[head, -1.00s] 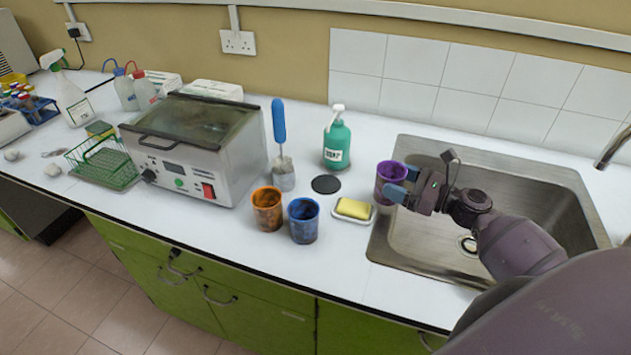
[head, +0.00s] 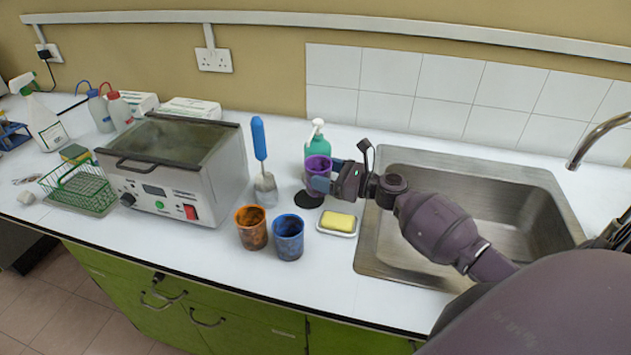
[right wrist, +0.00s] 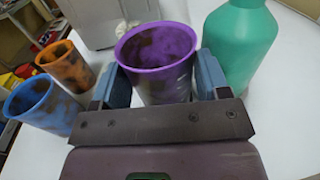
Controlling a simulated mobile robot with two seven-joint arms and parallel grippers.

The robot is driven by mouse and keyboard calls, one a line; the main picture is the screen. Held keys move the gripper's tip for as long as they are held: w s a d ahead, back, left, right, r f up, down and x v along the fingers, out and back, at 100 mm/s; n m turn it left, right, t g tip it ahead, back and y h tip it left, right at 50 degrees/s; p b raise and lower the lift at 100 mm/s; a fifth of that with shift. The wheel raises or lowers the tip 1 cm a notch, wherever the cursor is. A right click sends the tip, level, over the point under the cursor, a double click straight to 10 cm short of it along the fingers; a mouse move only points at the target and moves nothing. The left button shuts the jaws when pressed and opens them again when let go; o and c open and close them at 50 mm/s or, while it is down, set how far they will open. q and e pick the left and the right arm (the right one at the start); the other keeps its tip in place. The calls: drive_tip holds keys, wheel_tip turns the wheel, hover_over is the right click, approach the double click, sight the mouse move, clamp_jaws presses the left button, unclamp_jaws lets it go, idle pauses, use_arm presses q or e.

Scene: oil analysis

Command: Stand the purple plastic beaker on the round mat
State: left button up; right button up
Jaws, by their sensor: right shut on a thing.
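The purple beaker (head: 317,166) is held upright by my right gripper (head: 319,183), in front of the green pump bottle. In the right wrist view the purple beaker (right wrist: 158,62) sits between the two blue fingers of the right gripper (right wrist: 157,88), its open rim up and its inside stained dark. The round black mat (head: 308,199) lies on the counter just below the beaker in the head view, partly hidden by the beaker and gripper. I cannot tell whether the beaker's base touches it. My left gripper does not show.
The green pump bottle (head: 318,143) stands close behind the beaker. An orange beaker (head: 251,228) and a blue beaker (head: 288,237) stand at the front left. A yellow sponge on a dish (head: 338,222) lies in front of the mat. A steel sink (head: 372,240) is to the right.

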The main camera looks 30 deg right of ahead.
drive_tip(key=x, duration=0.2)
drive_tip(key=shift+w+a, duration=0.2)
drive_tip(key=shift+w, duration=0.15)
drive_tip(key=shift+f+b, duration=0.35)
drive_tip(key=shift+f, duration=1.45)
drive_tip(key=shift+f, duration=0.15)
drive_tip(key=o, duration=0.7)
